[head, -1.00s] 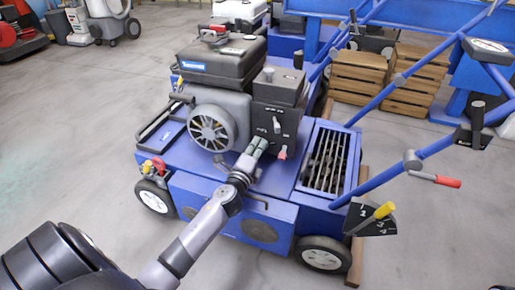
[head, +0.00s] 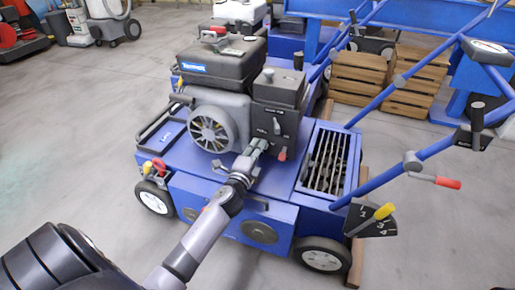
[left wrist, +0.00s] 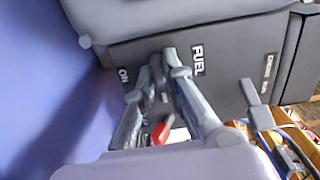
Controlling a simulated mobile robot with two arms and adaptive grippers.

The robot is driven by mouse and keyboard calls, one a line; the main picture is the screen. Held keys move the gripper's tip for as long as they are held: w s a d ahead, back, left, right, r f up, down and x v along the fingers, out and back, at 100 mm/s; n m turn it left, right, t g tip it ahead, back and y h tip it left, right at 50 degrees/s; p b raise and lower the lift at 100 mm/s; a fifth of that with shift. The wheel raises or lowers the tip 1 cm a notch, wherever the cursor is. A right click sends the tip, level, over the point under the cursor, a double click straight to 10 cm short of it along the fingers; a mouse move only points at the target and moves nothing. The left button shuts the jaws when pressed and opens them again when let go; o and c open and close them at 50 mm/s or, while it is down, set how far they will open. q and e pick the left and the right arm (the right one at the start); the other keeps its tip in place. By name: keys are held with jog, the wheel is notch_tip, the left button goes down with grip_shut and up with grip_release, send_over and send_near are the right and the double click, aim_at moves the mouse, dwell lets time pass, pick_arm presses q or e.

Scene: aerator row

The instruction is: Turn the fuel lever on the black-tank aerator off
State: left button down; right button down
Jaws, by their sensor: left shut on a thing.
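The black-tank aerator has a black tank (head: 222,58) on a blue body, and a dark control panel (head: 278,122) at its side. In the left wrist view the panel (left wrist: 222,48) bears the words FUEL and ON. The fuel lever's red tip (head: 282,154) shows just right of my left gripper (head: 260,144). In the left wrist view the red tip (left wrist: 160,132) shows between the fingers of my left gripper (left wrist: 162,58), which is shut on the lever at the panel. The lever's grip point is mostly hidden by the fingers. My right gripper is not seen.
A grey lever (left wrist: 255,100) stands beside the fuel lever on the same panel. A slatted bay (head: 327,160) and blue handle bars lie to the right. Wooden crates (head: 358,76) stand behind. Grey floor is free at the left.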

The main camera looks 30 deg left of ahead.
pick_arm(q)
jog(key=c, duration=1.7)
grip_release()
jog(key=shift+w+a+r, duration=0.15)
jog(key=shift+r, duration=0.05)
jog(key=shift+o, duration=0.2)
jog(key=shift+f, duration=0.25)
jog(key=shift+s, duration=0.2)
jog(key=v, duration=1.1)
jog(key=shift+s+d, duration=0.3)
jog(key=shift+s, duration=0.05)
